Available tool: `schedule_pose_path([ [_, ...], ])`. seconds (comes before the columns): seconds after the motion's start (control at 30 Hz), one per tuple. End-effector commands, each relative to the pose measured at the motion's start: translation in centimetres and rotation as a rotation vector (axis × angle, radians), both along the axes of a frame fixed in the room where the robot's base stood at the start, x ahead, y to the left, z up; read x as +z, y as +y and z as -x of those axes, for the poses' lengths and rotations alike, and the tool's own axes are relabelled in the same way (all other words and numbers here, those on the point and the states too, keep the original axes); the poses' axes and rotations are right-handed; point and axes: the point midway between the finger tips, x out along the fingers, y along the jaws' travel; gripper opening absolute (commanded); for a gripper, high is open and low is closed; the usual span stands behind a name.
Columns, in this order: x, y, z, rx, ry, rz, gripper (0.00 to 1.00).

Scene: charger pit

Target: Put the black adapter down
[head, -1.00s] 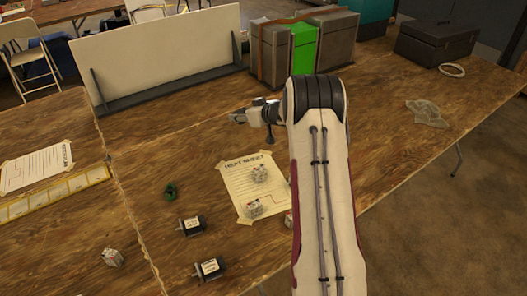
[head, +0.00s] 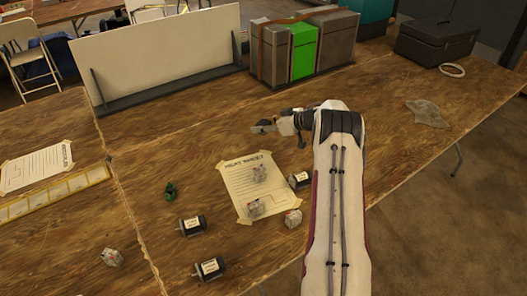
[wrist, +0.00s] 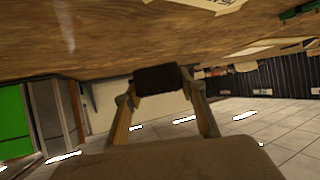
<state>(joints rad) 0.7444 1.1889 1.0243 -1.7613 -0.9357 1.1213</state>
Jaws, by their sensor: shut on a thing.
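The black adapter (wrist: 156,79) shows in the wrist view as a small dark block between the two fingertips of my gripper (wrist: 160,91). My gripper is shut on it. The wrist view is tilted, with the wooden table (wrist: 90,35) across its top. In the head view my gripper (head: 268,127) is over the far middle of the table, beyond the taped paper sheet. The adapter is too small there to make out clearly. I cannot tell whether it touches the table.
The paper sheet (head: 238,194) carries pale blocks. Several dark motors, including one by its right edge (head: 299,180), and a green item (head: 170,190) lie nearby. Grey and green cases (head: 303,52) and a white panel (head: 160,50) stand behind. Bare wood surrounds my gripper.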

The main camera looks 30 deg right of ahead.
Motion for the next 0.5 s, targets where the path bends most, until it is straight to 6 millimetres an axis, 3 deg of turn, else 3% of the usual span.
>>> schedule_pose_path([
  [0.27, 0.0, 0.0, 0.0, -0.001, -0.001, 0.000, 0.13],
  [0.5, -1.8, 0.0, 0.0, -0.002, 0.000, -0.002, 0.13],
])
